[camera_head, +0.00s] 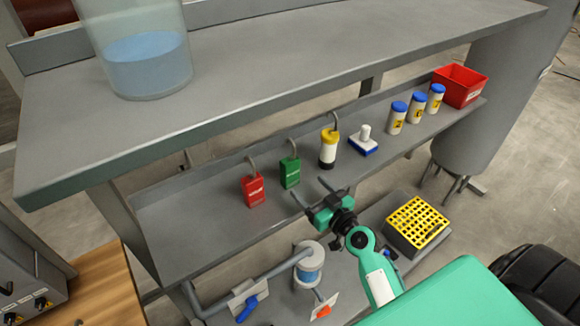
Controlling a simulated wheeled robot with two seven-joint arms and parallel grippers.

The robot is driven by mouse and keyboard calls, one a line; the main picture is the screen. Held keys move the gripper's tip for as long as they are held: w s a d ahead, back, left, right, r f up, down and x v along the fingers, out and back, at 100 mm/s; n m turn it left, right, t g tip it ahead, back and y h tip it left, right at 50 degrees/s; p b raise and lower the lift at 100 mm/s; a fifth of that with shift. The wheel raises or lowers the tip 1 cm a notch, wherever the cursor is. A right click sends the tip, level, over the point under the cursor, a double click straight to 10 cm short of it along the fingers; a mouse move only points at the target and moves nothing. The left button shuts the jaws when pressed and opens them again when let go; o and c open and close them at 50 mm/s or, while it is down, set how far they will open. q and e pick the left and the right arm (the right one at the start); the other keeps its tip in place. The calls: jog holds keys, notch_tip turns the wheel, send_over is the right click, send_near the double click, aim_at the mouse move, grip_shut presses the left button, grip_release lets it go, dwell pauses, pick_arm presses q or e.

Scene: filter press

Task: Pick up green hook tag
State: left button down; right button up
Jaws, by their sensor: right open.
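The green hook tag (290,173) stands upright on the middle grey shelf, with its grey hook at the top. A red hook tag (253,189) stands just left of it. My right gripper (311,191) is open and empty. In the picture its fingertips are just below and right of the green tag, apart from it. My left gripper is not in view.
The upper shelf (260,75) overhangs behind, holding a clear tank (145,60). A yellow rack (415,222) sits lower right.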

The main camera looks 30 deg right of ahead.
aim_at(293, 172)
jog(key=w, duration=0.3)
jog(key=shift+a+p, duration=0.2)
jog(key=shift+p, duration=0.15)
jog(key=shift+w+r+p, duration=0.15)
jog(key=shift+w+p, duration=0.2)
jog(key=shift+w, duration=0.05)
jog(key=w+p, duration=0.1)
jog(key=w, duration=0.1)
jog(key=w+p, duration=0.1)
jog(key=w, duration=0.1)
jog(key=shift+a, duration=0.4)
jog(key=shift+w, duration=0.25)
jog(key=shift+c, duration=0.4)
jog(key=c, duration=1)
